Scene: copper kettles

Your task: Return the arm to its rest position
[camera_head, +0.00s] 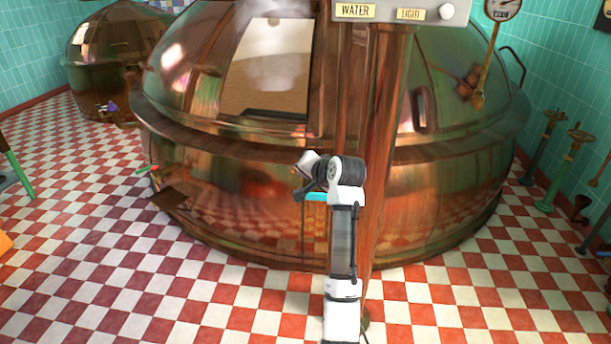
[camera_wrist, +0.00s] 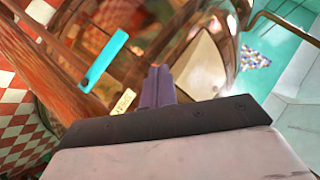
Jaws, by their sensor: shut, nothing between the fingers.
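My arm stands upright in front of the large copper kettle (camera_head: 250,190) in the head view, with its upper part folded at the kettle's lower wall. My gripper (camera_wrist: 157,84) shows in the wrist view as two dark fingers close together, shut with nothing between them. In the head view the fingers are hidden or too small to make out. The wrist view looks tilted towards copper surfaces. I cannot tell whether any part of my arm touches the kettle or the copper column (camera_head: 385,130) behind it.
A control box (camera_head: 405,12) with WATER and LIGHT labels sits above the column. A gauge (camera_head: 502,9) is at upper right. A smaller kettle (camera_head: 100,75) stands at back left. Green valve stands (camera_head: 565,165) are at right. The checkered floor (camera_head: 110,270) is clear at front left.

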